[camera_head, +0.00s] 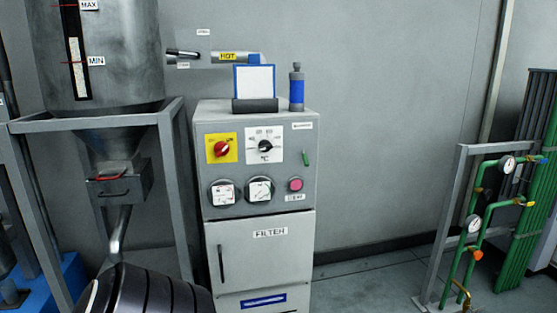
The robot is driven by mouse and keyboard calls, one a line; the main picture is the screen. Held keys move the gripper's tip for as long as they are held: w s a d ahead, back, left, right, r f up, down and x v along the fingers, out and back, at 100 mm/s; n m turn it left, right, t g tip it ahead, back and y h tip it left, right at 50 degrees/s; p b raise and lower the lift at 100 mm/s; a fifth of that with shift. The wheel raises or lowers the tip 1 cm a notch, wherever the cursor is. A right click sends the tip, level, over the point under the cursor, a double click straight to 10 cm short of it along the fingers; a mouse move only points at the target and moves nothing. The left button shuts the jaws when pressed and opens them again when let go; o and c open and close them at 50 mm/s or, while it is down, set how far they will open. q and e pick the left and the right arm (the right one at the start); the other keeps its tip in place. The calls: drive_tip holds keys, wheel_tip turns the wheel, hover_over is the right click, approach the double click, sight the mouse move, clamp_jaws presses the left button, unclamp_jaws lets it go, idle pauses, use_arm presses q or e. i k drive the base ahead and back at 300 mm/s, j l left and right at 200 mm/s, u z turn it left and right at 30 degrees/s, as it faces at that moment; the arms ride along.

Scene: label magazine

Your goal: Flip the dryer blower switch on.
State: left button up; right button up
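The dryer is a light grey cabinet (213,118) in the middle of the head view. Its panel has a red rotary knob on a yellow plate (221,148) and a black temperature knob (265,146) on a white scale marked °C. A small green lever-like switch (306,158), slightly tilted, sits at the panel's right, below a small label (302,126) too small to read surely. I cannot tell for certain which control is the blower switch. A pinkish-red button (295,184) and two round gauges (222,192) are lower. Neither gripper is in view.
A metal hopper (110,60) on a grey frame (180,180) stands left. A dark ribbed rounded thing (150,292) fills the bottom left. A clipboard (254,80) and blue bottle (297,90) stand on the dryer. Green pipes (480,225) are right. Floor (370,285) between is clear.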

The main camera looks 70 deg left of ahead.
sight(304, 155)
drive_tip(key=u, duration=2)
